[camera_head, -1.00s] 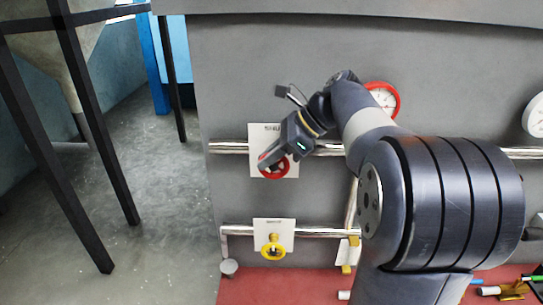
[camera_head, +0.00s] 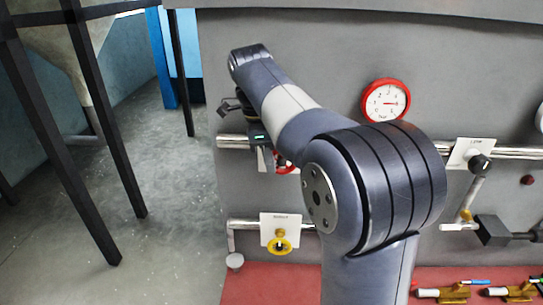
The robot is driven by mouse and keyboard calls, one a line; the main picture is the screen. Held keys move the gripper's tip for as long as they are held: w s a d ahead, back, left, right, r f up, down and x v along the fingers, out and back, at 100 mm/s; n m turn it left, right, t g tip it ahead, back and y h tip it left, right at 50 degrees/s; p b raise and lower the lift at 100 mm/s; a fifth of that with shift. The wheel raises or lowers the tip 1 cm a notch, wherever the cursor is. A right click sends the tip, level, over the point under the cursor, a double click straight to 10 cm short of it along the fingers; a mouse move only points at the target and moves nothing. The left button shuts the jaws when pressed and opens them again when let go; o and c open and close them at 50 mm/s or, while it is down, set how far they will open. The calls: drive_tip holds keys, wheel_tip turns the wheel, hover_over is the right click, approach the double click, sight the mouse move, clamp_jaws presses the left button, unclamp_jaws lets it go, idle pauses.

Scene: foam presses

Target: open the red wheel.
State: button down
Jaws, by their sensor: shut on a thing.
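The red wheel (camera_head: 286,169) sits on the upper pipe of the grey panel. Only part of its rim shows, because my arm and gripper cover most of it and its white plate. My gripper (camera_head: 269,163) is at the wheel's left side and shut on its rim. The fingertips themselves are largely hidden.
A yellow wheel (camera_head: 280,246) with a white plate sits on the lower pipe below. A red-rimmed gauge (camera_head: 386,101) is to the right of my arm. Several yellow-handled tools lie on the red ledge (camera_head: 262,287). Open floor and dark frame legs are on the left.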

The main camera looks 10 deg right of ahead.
drive_tip(key=h, duration=0.1)
drive_tip(key=f+g+h, duration=0.1)
drive_tip(key=h, duration=0.1)
drive_tip(key=shift+a+h, duration=0.1)
drive_tip(key=shift+h, duration=0.2)
drive_tip(key=shift+d+f+g+h, duration=0.15)
drive_tip(key=shift+g+h, duration=0.1)
drive_tip(key=shift+h, duration=0.45)
drive_tip(key=shift+f+g+h, duration=0.15)
drive_tip(key=shift+g+h, duration=0.15)
drive_tip(key=shift+h, duration=0.4)
drive_tip(key=shift+d+f+g+h, duration=0.15)
drive_tip(key=shift+g+h, duration=0.1)
drive_tip(key=shift+h, duration=0.45)
drive_tip(key=shift+f, duration=0.1)
drive_tip(key=c, duration=1.4)
unclamp_jaws()
drive_tip(key=shift+c, duration=0.2)
